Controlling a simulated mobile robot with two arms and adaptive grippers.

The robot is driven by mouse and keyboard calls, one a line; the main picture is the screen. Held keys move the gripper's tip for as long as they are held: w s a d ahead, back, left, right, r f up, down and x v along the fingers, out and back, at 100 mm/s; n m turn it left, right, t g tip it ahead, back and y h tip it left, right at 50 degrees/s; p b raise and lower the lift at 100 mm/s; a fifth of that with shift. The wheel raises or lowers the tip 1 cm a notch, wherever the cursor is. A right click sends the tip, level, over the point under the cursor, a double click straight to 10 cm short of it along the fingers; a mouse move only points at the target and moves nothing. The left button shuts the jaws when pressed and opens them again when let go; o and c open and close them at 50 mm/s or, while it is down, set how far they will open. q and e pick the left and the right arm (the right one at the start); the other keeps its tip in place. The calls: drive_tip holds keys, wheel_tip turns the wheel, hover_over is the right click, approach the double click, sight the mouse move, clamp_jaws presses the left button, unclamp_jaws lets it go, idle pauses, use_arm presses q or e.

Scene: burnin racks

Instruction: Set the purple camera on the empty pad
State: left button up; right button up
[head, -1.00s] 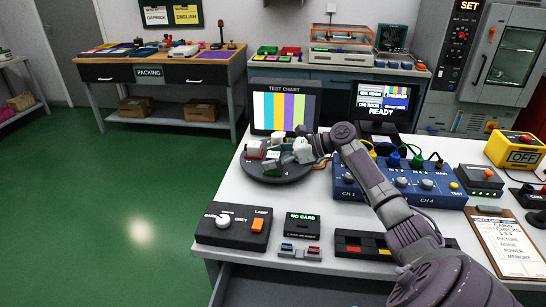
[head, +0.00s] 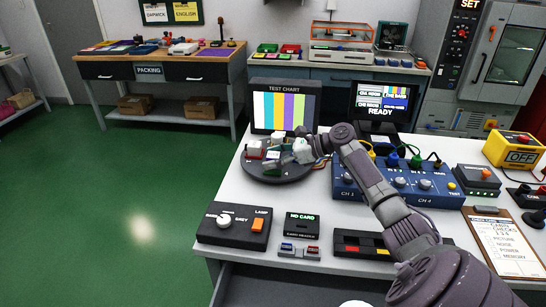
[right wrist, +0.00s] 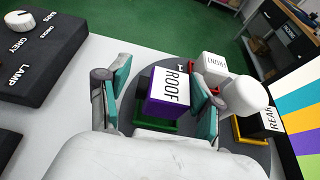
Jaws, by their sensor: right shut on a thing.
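The purple camera (right wrist: 168,98) has a white top marked ROOF. It sits between the teal-padded fingers of my right gripper (right wrist: 163,88), which is shut on it. A green-edged pad (right wrist: 170,126) shows directly below the camera; I cannot tell whether they touch. The dark round turntable (head: 275,176) carries the pads. My right gripper also shows over it in the head view (head: 291,156), where it largely hides the purple camera. My left gripper is not in view.
On the turntable, a white camera (right wrist: 214,64) stands at a red pad, and a camera marked REAR (right wrist: 268,119) stands at a yellow pad (right wrist: 237,127). The test chart screen (head: 284,107) stands close behind. A lamp control box (head: 235,224) is in front; a blue channel box (head: 400,181) is to the right.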

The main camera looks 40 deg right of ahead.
drive_tip(key=shift+f, duration=0.65)
drive_tip(key=o, duration=1.3)
drive_tip(key=shift+c, duration=0.2)
drive_tip(key=v, duration=1.2)
drive_tip(key=shift+f, duration=0.1)
